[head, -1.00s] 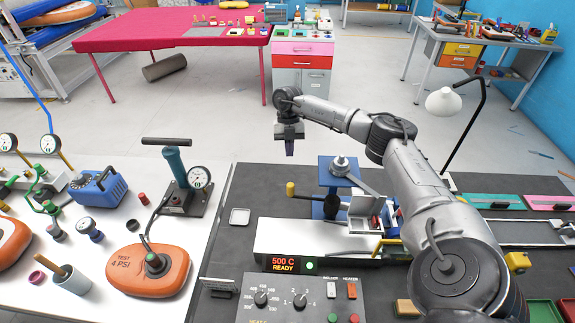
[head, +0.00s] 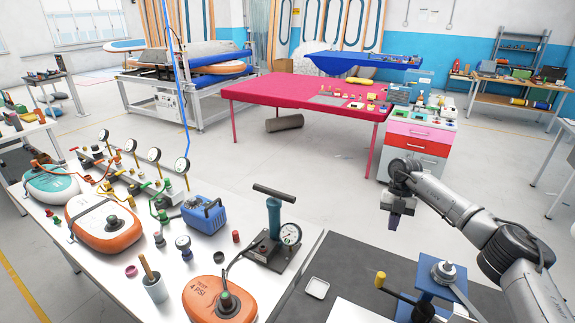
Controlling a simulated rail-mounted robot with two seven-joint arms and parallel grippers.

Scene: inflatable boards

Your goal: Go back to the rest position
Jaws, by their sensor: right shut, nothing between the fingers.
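My right gripper (head: 397,214) hangs at the end of my grey right arm, which comes in from the lower right. Its fingers point down and are shut, with nothing between them. It is in the air, above the far edge of the dark bench (head: 350,268) as seen in the head view, and clear of the blue press (head: 440,281) at the lower right. My left gripper and left arm are not in view.
A white table (head: 110,247) at left carries a hand pump (head: 273,225), orange test pads (head: 105,224), gauges and a blue box (head: 204,214). A pink table (head: 290,92) and a drawer cabinet (head: 416,145) stand behind. Open floor lies between.

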